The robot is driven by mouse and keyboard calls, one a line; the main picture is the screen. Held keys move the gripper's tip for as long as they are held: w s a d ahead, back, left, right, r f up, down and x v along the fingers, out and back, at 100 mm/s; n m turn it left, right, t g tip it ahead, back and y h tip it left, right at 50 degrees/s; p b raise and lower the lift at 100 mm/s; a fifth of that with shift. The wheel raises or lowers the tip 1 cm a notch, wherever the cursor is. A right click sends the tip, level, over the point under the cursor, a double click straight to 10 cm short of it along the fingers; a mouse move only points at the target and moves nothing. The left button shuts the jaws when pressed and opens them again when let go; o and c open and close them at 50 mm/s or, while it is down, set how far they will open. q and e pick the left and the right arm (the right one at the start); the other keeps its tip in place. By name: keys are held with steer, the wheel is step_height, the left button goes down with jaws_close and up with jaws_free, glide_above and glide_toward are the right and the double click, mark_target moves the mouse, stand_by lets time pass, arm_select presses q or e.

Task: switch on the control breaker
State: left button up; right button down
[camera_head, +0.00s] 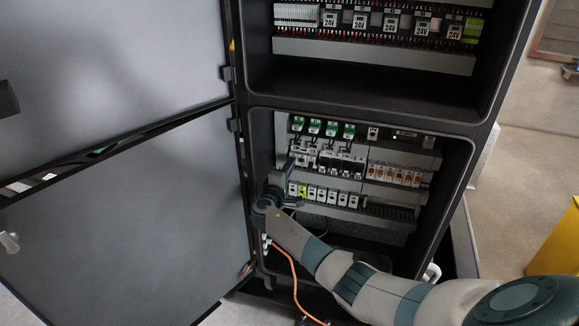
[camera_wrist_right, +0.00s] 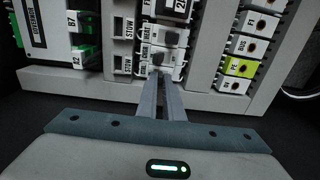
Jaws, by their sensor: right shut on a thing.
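A row of breakers (camera_head: 330,160) sits on a rail in the lower compartment of the open cabinet. My right gripper (camera_head: 289,165) reaches in at the left end of that row. In the right wrist view, its two narrow fingers (camera_wrist_right: 164,82) are close together at the lower front of a white breaker module (camera_wrist_right: 163,55) with dark toggles. They are shut on a small dark toggle, mostly hidden between the fingertips. Which printed label marks the control breaker is too small to tell. Whether the toggle is up or down cannot be told. My left gripper is not in view.
Two grey cabinet doors (camera_head: 120,220) stand open on the left. A terminal strip with a yellow-green terminal (camera_wrist_right: 238,67) is right of the fingers in the wrist view. Green plug-in modules (camera_head: 315,126) sit above the breakers. An orange cable (camera_head: 293,280) hangs below my wrist.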

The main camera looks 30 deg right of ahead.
steer(key=shift+w+d+r+g+y+p, duration=0.1)
steer(key=shift+r+g+y+p, duration=0.45)
steer(key=shift+g+y+p, duration=0.4)
steer(key=shift+w+d+r+g+y+p, duration=0.1)
steer(key=shift+r+g+y+p, duration=0.5)
steer(key=shift+y+p, duration=0.5)
steer(key=shift+f, duration=0.1)
steer(key=c, duration=1.9)
jaws_free()
steer(key=shift+a, duration=0.1)
